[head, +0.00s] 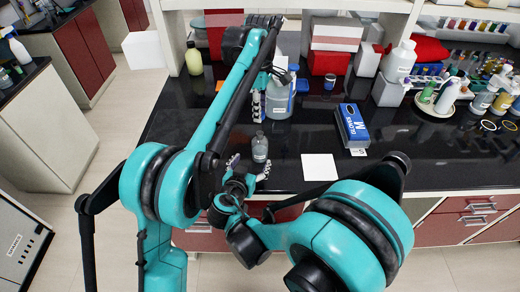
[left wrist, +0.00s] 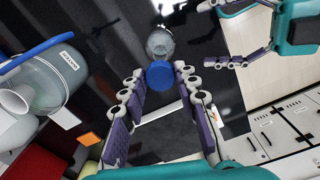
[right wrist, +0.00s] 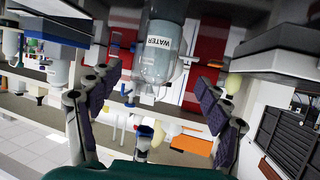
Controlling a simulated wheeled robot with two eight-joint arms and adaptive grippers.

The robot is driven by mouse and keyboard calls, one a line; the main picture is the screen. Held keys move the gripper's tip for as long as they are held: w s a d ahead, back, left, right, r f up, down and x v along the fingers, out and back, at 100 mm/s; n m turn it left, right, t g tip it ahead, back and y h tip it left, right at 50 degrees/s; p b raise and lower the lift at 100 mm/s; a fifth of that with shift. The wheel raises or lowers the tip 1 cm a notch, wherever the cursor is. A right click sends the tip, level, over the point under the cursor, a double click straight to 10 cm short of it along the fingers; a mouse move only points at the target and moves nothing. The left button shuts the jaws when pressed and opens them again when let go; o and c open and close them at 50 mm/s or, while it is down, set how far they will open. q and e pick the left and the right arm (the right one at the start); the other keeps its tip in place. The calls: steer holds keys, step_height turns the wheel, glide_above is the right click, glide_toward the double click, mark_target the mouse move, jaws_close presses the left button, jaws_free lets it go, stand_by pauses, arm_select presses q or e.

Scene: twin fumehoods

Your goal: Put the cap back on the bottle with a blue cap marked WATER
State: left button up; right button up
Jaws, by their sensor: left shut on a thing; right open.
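The clear bottle (head: 260,147) stands upright and uncapped on the black bench. In the right wrist view its body (right wrist: 160,52) carries a WATER label, shown upside down. My left gripper (head: 258,105) is above and behind the bottle in the head view. It is shut on the blue cap (left wrist: 160,74), seen between its fingertips in the left wrist view. The bottle (left wrist: 160,42) appears just beyond the cap, apart from it.
A large labelled container (head: 280,97) stands behind the bottle. White bottles (head: 400,62) and racks crowd the back right. The bench left of the bottle is fairly clear.

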steer(key=x, duration=1.1)
steer(key=shift+f, duration=0.1)
jaws_close()
arm_select(q)
glide_above(260, 133)
steer(key=shift+f, duration=2.5)
steer(key=shift+f, duration=0.1)
steer(key=shift+f, duration=0.8)
steer(key=shift+f, duration=0.55)
